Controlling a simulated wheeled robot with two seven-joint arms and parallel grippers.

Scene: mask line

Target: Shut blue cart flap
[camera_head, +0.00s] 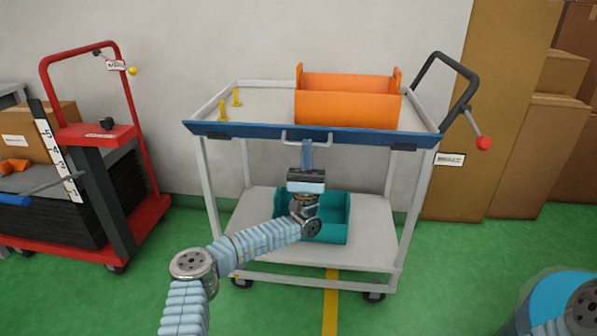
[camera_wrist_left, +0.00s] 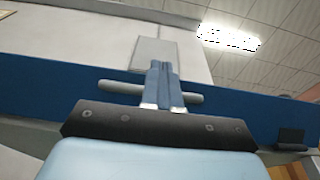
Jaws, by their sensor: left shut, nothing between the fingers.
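The blue cart flap (camera_head: 260,133) is a long strip along the front edge of the grey cart's top tray, with a pale bar handle (camera_head: 322,142) at its middle. From here I cannot tell its exact tilt. My left gripper (camera_head: 306,143) is in front of the flap at the handle, fingers pointing up and closed together. In the left wrist view the shut fingers (camera_wrist_left: 164,72) overlap the handle (camera_wrist_left: 120,88) and the blue flap (camera_wrist_left: 50,85); whether they touch is unclear. My right gripper is out of view.
A teal bin (camera_head: 335,232) sits on the lower shelf, behind my left arm. A red trolley (camera_head: 100,136) stands left, tall cardboard boxes (camera_head: 500,100) right. Green floor in front is open.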

